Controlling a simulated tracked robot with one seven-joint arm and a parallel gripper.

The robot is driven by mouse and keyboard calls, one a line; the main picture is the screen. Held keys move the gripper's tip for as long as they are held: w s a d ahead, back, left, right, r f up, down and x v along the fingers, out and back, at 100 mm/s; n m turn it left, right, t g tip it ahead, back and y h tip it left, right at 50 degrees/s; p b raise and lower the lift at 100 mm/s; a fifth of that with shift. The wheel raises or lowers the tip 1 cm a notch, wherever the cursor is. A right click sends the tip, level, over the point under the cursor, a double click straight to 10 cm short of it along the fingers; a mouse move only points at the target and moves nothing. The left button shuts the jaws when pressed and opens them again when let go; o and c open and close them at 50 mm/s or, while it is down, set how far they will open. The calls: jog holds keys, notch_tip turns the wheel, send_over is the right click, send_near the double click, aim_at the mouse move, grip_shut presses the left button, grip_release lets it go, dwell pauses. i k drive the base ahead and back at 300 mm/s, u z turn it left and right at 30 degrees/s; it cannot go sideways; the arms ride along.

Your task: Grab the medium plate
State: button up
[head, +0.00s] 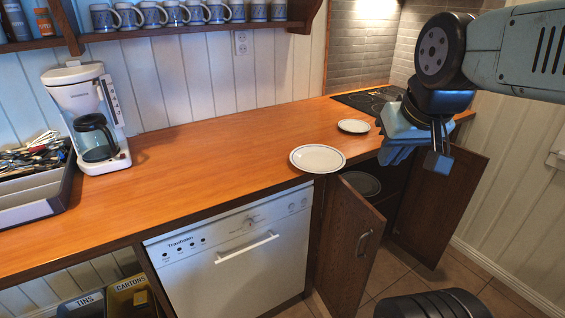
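A larger white plate with a dark rim line (317,158) lies flat near the counter's front edge, above the open cabinet. A smaller white plate (353,126) lies farther back, by the cooktop. A third plate (361,183), in shadow, lies inside the cabinet below the counter; its size is hard to judge. I cannot tell for sure which is the medium plate. My gripper (418,158) hangs at the right, in front of the counter's right part and above the open cabinet, apart from the plates. No plate shows in it; its finger opening is unclear.
The open cabinet doors (347,247) and (438,208) stand out into the room. The wooden counter (220,140) is clear in the middle. A coffee maker (88,115) and a utensil tray (35,200) are at the left. A dishwasher (235,265) is under the counter.

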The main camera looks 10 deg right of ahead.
aim_at(315, 158)
jog(key=z, duration=0.6)
jog(key=i, duration=0.1)
jog(key=u, duration=2.2)
jog(key=k, duration=1.1)
jog(key=z, duration=1.75)
jog(key=i, duration=1)
jog(key=z, duration=0.05)
